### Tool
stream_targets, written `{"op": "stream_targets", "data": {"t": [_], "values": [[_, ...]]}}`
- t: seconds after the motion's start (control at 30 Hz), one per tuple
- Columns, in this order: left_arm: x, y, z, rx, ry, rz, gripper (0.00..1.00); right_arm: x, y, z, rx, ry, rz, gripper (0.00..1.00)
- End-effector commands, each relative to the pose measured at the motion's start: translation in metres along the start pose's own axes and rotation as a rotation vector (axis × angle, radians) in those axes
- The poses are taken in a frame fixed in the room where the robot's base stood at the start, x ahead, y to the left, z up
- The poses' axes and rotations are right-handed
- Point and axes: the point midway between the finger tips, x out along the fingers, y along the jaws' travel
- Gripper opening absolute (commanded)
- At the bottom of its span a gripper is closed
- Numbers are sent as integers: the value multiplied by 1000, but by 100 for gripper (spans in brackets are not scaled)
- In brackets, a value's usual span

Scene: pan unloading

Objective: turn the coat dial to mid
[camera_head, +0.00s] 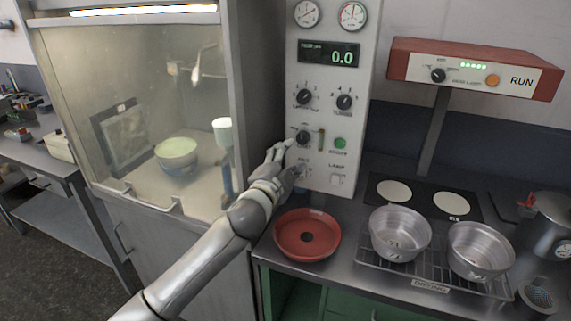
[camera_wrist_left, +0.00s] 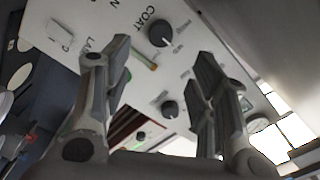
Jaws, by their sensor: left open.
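The coat dial (camera_head: 303,137) is a small black knob on the light grey control panel (camera_head: 326,60). It also shows in the left wrist view (camera_wrist_left: 161,33), beside the printed word COAT. Its exact pointer setting is too small to read. My left gripper (camera_head: 285,155) is at the lower left of the dial in the head view, in front of the panel. In the left wrist view its two fingers (camera_wrist_left: 163,58) stand apart, with nothing between them, and the dial lies beyond the gap, near the fingertips. Contact with the dial is not visible. My right gripper is not in view.
Two more black knobs (camera_head: 305,97) sit above the dial, with a green button (camera_head: 340,143) to its right. A red pan (camera_head: 307,235) lies on the counter below. Metal pots (camera_head: 400,233) stand on a rack at right. A glass-fronted cabinet (camera_head: 150,110) borders the left.

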Motion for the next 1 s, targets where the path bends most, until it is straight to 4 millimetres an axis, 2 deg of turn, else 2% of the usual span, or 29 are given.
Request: {"op": "stream_targets", "data": {"t": [0.2,0.67,0.77,0.87,1.0], "values": [[-18,0,0,1,0,1,53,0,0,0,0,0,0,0],[-22,2,1,-6,-4,4,53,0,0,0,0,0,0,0],[-31,15,10,-48,-33,25,53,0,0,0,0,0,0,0],[-51,40,28,-139,-100,69,53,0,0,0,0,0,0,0],[-98,85,63,-310,-244,151,53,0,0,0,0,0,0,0]]}}
